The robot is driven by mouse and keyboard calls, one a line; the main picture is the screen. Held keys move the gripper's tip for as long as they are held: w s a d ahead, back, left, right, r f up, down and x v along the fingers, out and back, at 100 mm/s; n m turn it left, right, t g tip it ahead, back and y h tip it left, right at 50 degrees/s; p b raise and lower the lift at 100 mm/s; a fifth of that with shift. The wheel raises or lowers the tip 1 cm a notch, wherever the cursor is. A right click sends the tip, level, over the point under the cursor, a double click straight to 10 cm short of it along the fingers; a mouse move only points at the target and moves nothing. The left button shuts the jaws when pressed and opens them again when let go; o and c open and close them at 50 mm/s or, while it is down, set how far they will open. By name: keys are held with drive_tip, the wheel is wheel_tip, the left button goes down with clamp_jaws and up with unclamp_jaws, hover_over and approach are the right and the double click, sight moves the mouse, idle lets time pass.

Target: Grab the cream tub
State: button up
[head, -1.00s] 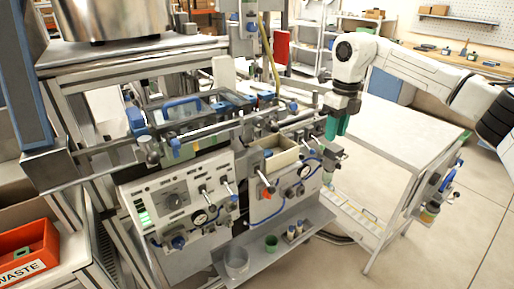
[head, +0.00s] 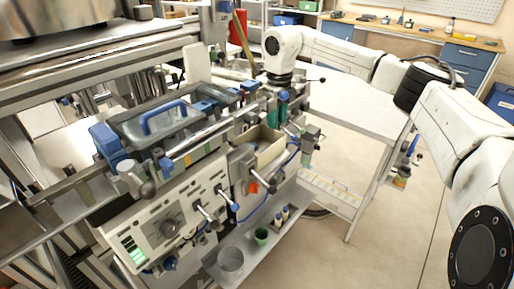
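The cream tub (head: 271,154) is an open, box-shaped bin set in the front of the machine, right of the control panel. Its inside looks shaded, and part of its front is hidden by valves and knobs. My gripper (head: 278,108) points down just behind and above the tub's far right side. Its two teal fingers show apart, with nothing seen between them. Whether a fingertip touches the tub's rim cannot be told.
A blue-handled clear lid (head: 165,118) lies on the machine left of the tub. A bare white table (head: 355,105) stands right.

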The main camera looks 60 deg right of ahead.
sight(276, 133)
drive_tip(key=shift+a+f+p, duration=0.1)
drive_tip(key=shift+f+p, duration=0.3)
drive_tip(key=shift+f, duration=2.55)
clamp_jaws()
